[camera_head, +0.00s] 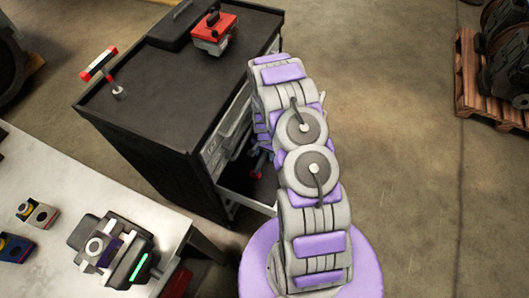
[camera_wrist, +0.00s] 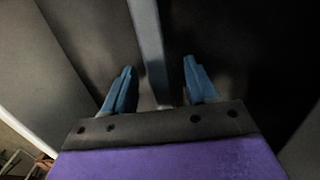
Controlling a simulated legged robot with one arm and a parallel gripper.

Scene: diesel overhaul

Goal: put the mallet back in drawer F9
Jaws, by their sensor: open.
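A mallet-like tool (camera_head: 99,65) with a red-and-white head rests on the left end of the black cabinet's top (camera_head: 165,85), its short grey end pointing toward the front. A drawer (camera_head: 246,187) low on the cabinet's right side stands open, partly hidden by my arm. I cannot read any drawer label, so I cannot tell which is F9. My gripper (camera_wrist: 158,88) shows two blue fingers apart in the wrist view. A grey upright strip (camera_wrist: 147,45) shows between and beyond them, with nothing held. In the head view my arm hides most of the gripper.
A red box with a black handle (camera_head: 213,32) sits on the cabinet's back part. A pale workbench (camera_head: 55,180) with a clamp-like device (camera_head: 112,250) and small blocks stands at the left. A wooden pallet (camera_head: 470,80) with machinery lies at the right. The floor between is clear.

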